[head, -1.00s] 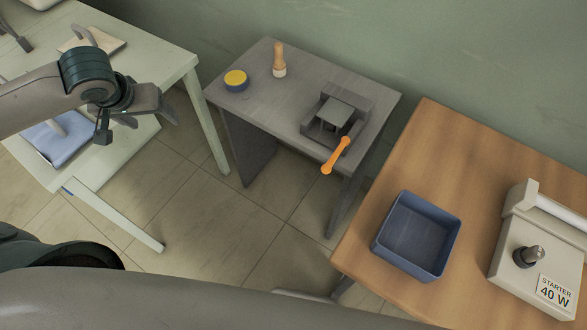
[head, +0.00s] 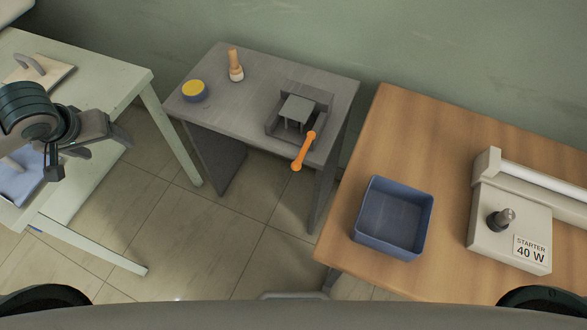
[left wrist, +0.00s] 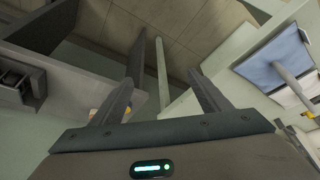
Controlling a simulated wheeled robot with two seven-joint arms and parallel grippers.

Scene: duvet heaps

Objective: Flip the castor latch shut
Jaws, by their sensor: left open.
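A grey fixture (head: 297,112) sits on the front right of a small grey table (head: 225,113). An orange lever (head: 304,151) slopes from its front over the table's edge; I take this to be the castor latch. My left gripper (head: 103,146) is open and empty, over the pale left table's right side, well to the left of the lever. In the left wrist view both fingers (left wrist: 164,88) stand apart with nothing between them. A dark grey block at the left edge there may be the fixture. My right gripper is not in view.
A yellow-topped tin (head: 194,91) and a wooden-handled tool (head: 236,65) stand on the grey table. A blue bin (head: 394,218) and a starter box (head: 511,222) are on the wooden table (head: 345,215). Open floor lies between the pale table (head: 110,88) and the grey one.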

